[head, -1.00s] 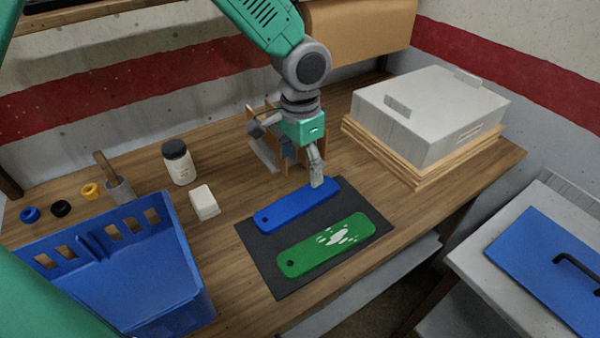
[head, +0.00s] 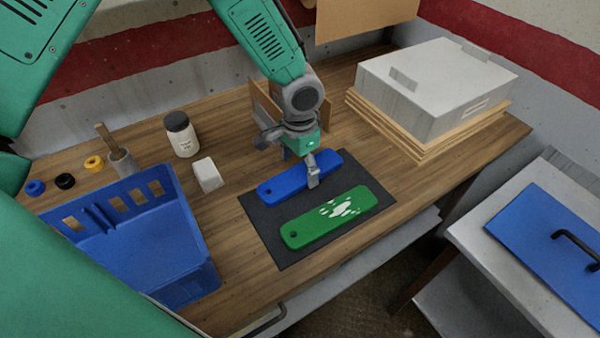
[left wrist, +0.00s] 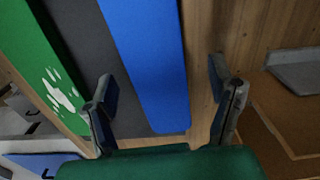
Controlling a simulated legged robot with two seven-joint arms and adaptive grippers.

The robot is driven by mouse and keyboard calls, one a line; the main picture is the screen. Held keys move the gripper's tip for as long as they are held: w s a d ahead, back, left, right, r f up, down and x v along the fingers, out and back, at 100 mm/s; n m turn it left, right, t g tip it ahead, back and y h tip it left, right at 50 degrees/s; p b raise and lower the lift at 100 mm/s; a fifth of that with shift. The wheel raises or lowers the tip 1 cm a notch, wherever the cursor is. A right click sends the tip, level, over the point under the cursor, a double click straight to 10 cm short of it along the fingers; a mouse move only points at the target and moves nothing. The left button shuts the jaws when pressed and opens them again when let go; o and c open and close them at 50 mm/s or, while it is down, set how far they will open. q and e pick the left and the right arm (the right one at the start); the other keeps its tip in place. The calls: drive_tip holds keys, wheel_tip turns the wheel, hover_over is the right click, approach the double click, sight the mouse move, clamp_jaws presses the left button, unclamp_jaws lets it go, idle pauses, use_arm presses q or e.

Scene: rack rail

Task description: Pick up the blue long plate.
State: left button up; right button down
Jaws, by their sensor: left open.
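The blue long plate (head: 279,184) lies flat along the back part of a dark mat (head: 265,218). My left gripper (head: 298,168) is over the right half of the plate, pointing down, and hides part of it. In the left wrist view the blue plate (left wrist: 150,60) runs between the two spread fingers of my left gripper (left wrist: 165,95). One finger is over the mat side and the other over the wood side. The gripper is open and not closed on the plate. My right gripper is not in view.
A green plate with white marks (head: 310,222) lies in front on the mat. A blue bin (head: 150,235), white block (head: 207,174) and white jar (head: 181,134) stand left. A grey box (head: 435,85) on boards is at back right. A wooden holder (head: 265,105) stands behind the gripper.

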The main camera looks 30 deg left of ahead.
use_arm(q)
drive_tip(key=shift+w+f, duration=0.1)
drive_tip(key=shift+f, duration=0.6)
drive_tip(key=shift+d+f, duration=0.25)
drive_tip(key=shift+d+r, duration=0.1)
drive_tip(key=shift+c, duration=1.3)
drive_tip(key=c, duration=1.2)
